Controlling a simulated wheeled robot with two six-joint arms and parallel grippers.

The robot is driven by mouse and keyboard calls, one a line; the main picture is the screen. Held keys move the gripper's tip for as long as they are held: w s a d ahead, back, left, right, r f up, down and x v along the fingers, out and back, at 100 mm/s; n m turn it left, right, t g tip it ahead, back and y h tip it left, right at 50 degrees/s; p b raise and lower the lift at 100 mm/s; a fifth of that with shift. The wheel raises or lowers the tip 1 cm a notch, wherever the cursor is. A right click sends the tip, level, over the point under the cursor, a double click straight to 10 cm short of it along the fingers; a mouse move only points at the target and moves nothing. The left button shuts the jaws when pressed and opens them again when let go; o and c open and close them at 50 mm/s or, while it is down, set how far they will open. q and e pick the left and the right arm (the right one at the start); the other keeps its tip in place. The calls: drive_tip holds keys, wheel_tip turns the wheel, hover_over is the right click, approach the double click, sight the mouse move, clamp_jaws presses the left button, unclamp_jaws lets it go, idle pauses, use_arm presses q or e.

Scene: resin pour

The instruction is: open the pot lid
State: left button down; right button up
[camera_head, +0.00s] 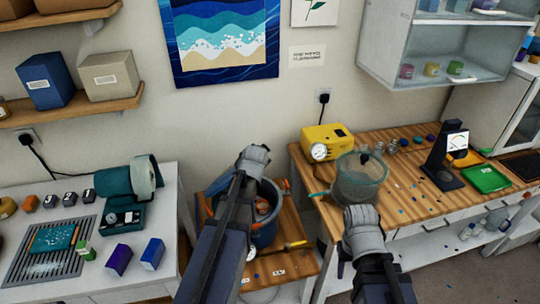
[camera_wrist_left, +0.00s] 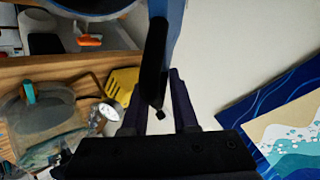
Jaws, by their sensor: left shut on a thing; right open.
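My left gripper (camera_head: 254,153) is above the pot. In the left wrist view its fingers (camera_wrist_left: 157,105) are shut on a black handle (camera_wrist_left: 153,65) of a blue part, apparently the lid (camera_wrist_left: 172,35), seen edge-on and tilted up. My right gripper (camera_head: 361,211) is open and empty before the wooden bench.
A clear chamber (camera_head: 360,183) and a yellow pump (camera_head: 328,140) stand on the wooden bench at right, close beyond my right gripper. A white bench (camera_head: 165,220) with a teal machine is at left. A yellow-handled tool (camera_head: 296,244) lies on the stand.

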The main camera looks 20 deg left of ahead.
use_arm(q)
drive_tip(key=w+a+r+n+h+p, duration=0.1)
drive_tip(key=a+r+h+p, duration=0.1)
drive_tip(key=a, duration=0.5)
drive_tip(key=w+a+r+n+g+h+p, duration=0.1)
drive_tip(key=a+r+p, duration=0.3)
drive_tip(key=a, duration=0.4)
drive_tip(key=w+a+r+n+h+p, duration=0.1)
drive_tip(key=w+a+r+h+p, duration=0.1)
drive_tip(key=a, duration=0.6)
drive_tip(key=shift+w+a+r+n+g+h+p, duration=0.15)
drive_tip(key=shift+w+r+n+g+h+p, duration=0.25)
drive_tip(key=shift+h+p, duration=0.45)
drive_tip(key=shift+s+r, duration=0.1)
drive_tip(key=shift+s, duration=0.05)
drive_tip(key=c, duration=1.1)
unclamp_jaws()
drive_tip(key=shift+c, duration=0.2)
drive_tip(key=shift+o, duration=1.3)
